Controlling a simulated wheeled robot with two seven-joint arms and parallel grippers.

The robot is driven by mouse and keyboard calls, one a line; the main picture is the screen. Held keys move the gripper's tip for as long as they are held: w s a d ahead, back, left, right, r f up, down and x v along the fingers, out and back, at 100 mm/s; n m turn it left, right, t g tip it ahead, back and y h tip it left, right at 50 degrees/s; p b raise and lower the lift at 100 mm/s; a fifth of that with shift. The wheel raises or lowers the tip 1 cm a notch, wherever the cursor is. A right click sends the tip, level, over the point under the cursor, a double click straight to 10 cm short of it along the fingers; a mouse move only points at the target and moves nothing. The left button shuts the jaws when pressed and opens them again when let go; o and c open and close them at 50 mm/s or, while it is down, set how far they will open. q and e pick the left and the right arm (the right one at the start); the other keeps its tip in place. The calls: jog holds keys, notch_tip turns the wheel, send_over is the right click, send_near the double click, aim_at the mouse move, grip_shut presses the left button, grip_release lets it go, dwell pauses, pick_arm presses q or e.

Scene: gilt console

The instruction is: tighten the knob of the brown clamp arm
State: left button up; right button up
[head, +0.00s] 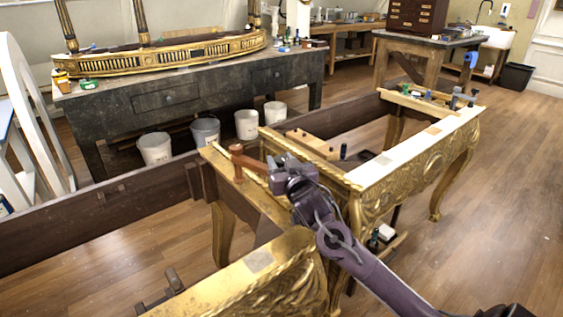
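The brown clamp arm (248,161) sits at the corner of the gilt console frame, near the middle of the head view. An upright reddish-brown post with a rounded top (237,163) stands at its left end. The bar runs right from there towards my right gripper (277,168). My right gripper comes in from the lower right, and its fingers are at the right end of the bar. The gripper covers that end, so I cannot tell which part is the knob, or whether the fingers touch or enclose it. My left gripper is not in view.
The gilt console (408,158) has carved sides and a dark inner rail. More clamps (462,97) sit at its far right corner. A dark workbench (215,90) stands behind, with several white buckets (246,124) beneath. Wooden floor (510,215) is clear at right.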

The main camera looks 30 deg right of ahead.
jog(key=c, duration=0.4)
jog(key=shift+m+h, duration=0.3)
jog(key=shift+h, duration=0.1)
